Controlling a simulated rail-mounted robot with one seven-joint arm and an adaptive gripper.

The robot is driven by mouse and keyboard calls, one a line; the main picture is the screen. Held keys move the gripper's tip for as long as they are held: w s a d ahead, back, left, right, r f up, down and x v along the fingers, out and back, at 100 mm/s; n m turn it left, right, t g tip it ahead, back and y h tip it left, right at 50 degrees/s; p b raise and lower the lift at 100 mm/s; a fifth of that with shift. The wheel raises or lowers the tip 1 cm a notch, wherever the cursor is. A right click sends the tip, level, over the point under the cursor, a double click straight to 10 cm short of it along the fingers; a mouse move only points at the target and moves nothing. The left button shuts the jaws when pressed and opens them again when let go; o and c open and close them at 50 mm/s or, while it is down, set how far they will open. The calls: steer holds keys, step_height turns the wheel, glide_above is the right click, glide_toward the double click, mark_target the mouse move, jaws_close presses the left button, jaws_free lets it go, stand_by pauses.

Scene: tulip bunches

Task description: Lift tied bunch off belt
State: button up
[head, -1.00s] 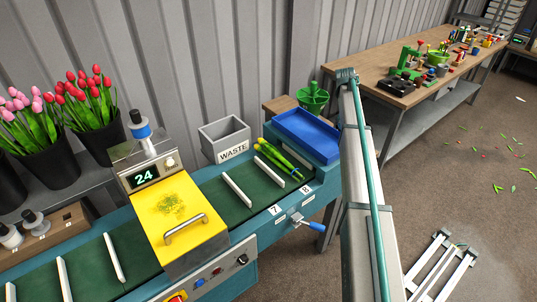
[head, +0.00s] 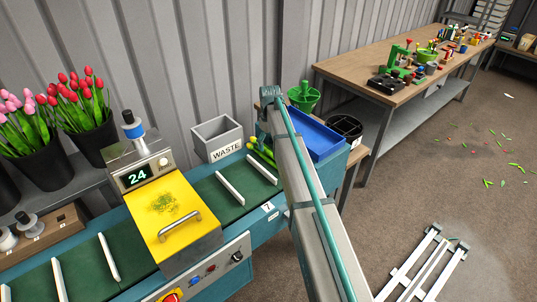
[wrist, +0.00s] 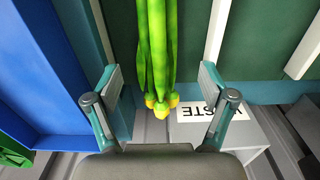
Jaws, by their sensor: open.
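A bunch of tulips with green stems and yellow-orange heads (wrist: 157,50) lies on the green belt (head: 209,191) at its far end, next to the blue tray (head: 322,136). In the head view my arm hides most of the bunch (head: 262,150); no tie can be made out. In the wrist view my gripper (wrist: 161,78) is open, with the bunch between its two teal fingers and a gap on each side. The heads point toward the gripper's palm. My gripper's fingers are hidden in the head view.
White dividers (head: 231,187) cross the belt. The grey WASTE bin (head: 217,140) stands behind it. The yellow-covered machine (head: 180,215) is to the left. A black round bin (head: 345,126) and a workbench (head: 375,65) are to the right.

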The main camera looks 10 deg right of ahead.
mark_target(269, 151)
steer(key=shift+w+a+f+p, duration=0.15)
steer(key=shift+f+p, duration=0.45)
steer(key=shift+f, duration=0.8)
steer(key=shift+w+d+f+p, duration=0.15)
steer(key=shift+f+p, duration=0.4)
steer(key=shift+f, duration=0.8)
steer(key=shift+a, duration=0.1)
steer(key=c, duration=1.3)
steer(key=shift+r, duration=0.1)
